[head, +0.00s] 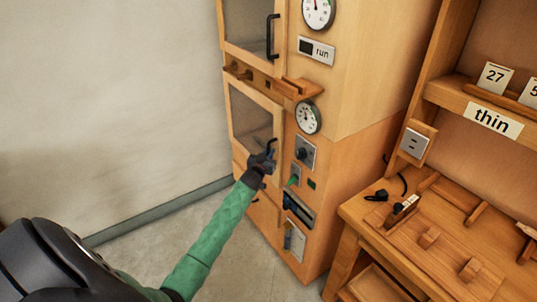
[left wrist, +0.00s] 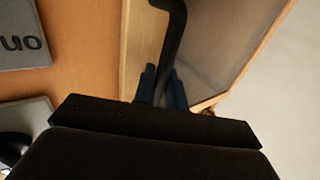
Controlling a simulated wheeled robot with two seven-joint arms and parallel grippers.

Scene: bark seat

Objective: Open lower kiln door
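The kiln is a tall wooden cabinet with two windowed doors. The lower kiln door (head: 250,111) has a pale wood frame and a grey pane, and looks closed in the head view. Its dark handle (head: 271,146) is on the right side of the door, partly hidden by my left gripper (head: 264,160). In the left wrist view the black bent handle (left wrist: 174,36) runs down between the two blue fingers of my left gripper (left wrist: 162,88), which sit close on both sides of it. My right gripper is not in view.
The upper kiln door (head: 247,20) with its black handle is above. Right of the lower door are a gauge (head: 307,117) and a switch panel (head: 305,152). A wooden workbench (head: 440,255) stands at the right. The floor left of the kiln is clear up to the wall.

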